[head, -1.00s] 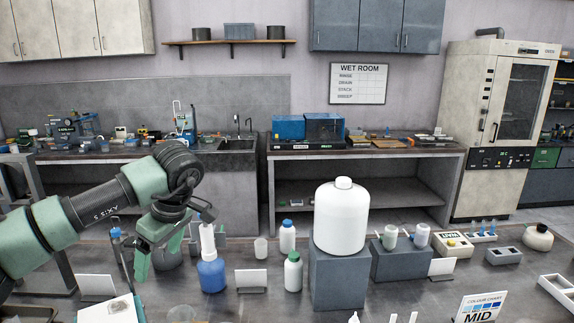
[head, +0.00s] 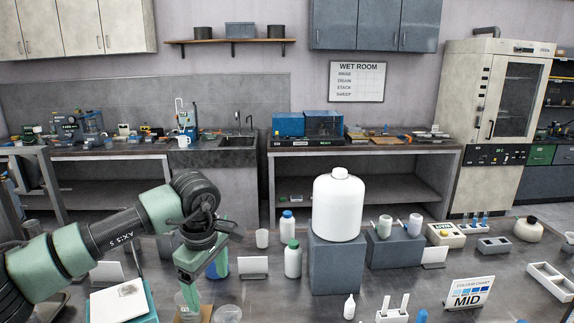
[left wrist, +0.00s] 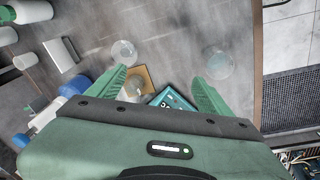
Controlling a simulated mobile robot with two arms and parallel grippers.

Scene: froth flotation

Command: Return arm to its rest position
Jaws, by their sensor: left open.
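My left arm (head: 110,232) comes in from the left over the bench. Its green gripper (head: 190,285) points down in front of a blue bottle (head: 222,262), which it partly hides. In the left wrist view the gripper (left wrist: 160,88) has its two green fingers wide apart, with nothing held between them. Beyond the fingers lie a tan pad (left wrist: 148,74) and part of a teal item (left wrist: 172,98). Clear round vessels stand near the left finger (left wrist: 124,52) and the right finger (left wrist: 218,62). My right gripper is not in view.
A large white jug (head: 339,206) stands on a grey block (head: 336,268) right of the gripper.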

